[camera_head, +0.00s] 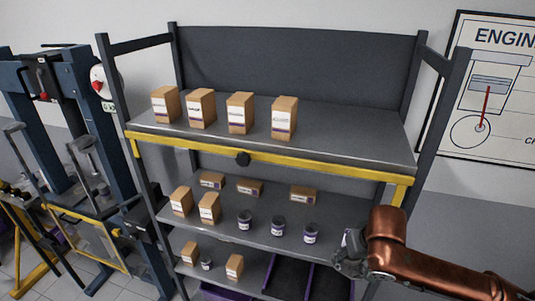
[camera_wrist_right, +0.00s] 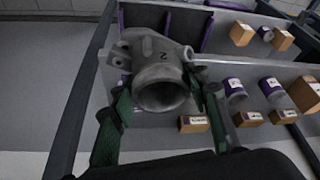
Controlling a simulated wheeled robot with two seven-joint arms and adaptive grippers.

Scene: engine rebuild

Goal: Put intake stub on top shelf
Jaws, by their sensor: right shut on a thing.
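The intake stub (camera_wrist_right: 160,75) is a grey cast metal tube with a flange, a round open mouth and a "2" marked on it. My right gripper (camera_wrist_right: 166,98) is shut on it, with a green finger on each side. In the head view my right gripper (camera_head: 350,258) is at the lower right, in front of the rack's right side and below the top shelf's level. The stub is small and hard to make out there. The top shelf (camera_head: 350,143) is grey with a yellow front beam. My left gripper is not in view.
Several cardboard boxes (camera_head: 238,113) stand on the left and middle of the top shelf; its right part is clear. Lower shelves hold boxes and jars (camera_head: 278,224). The right rack post (camera_head: 440,140) stands near my arm.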

